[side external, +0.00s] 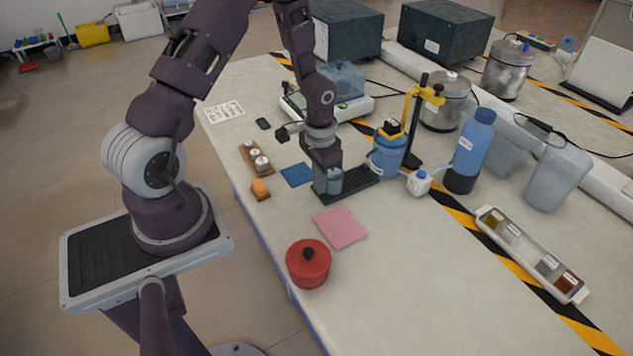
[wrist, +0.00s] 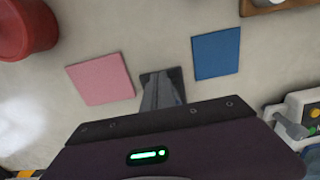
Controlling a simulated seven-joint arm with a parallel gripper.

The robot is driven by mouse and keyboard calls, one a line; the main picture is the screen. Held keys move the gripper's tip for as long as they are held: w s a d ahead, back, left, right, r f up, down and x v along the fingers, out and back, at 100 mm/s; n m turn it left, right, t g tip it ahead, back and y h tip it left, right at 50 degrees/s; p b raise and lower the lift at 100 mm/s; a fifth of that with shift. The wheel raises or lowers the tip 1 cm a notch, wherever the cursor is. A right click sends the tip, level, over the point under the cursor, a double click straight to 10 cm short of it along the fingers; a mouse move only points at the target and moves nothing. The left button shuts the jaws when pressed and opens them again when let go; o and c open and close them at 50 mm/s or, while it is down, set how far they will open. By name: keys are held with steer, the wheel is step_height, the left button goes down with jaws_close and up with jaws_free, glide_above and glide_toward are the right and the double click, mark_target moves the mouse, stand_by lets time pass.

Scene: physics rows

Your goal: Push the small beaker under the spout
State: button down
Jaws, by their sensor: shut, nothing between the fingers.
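My gripper (side external: 320,188) is shut and points down at the near-left end of a black ribbed strip (side external: 362,183) on the bench. A blue vessel (side external: 387,158) stands by a black stand with a yellow clamp (side external: 411,92), at the strip's far end. In the wrist view, my grey fingers (wrist: 160,88) are together over the strip's dark end (wrist: 176,78); the beaker is hidden there.
A pink square (side external: 340,227) and a blue square (side external: 297,175) lie flat either side of the strip's near end. A red lidded pot (side external: 308,264) stands in front.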

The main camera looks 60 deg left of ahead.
steer(key=w, duration=0.9)
steer(key=shift+s, duration=0.15)
steer(key=s, duration=0.3)
step_height(320, 180, up, 10)
step_height(320, 180, up, 13)
steer(key=t+y, duration=0.1)
steer(key=t, duration=0.1)
glide_above(340, 174)
steer(key=s+d, duration=0.6)
steer(key=s+d+r+t, duration=0.1)
steer(key=s+d+r, duration=0.2)
steer(key=s, duration=0.5)
steer(key=s+d+r+t+h, duration=0.1)
steer(key=s+d+r, duration=0.3)
steer(key=s, duration=0.5)
steer(key=shift+r+t, duration=0.35)
steer(key=shift+t, duration=0.45)
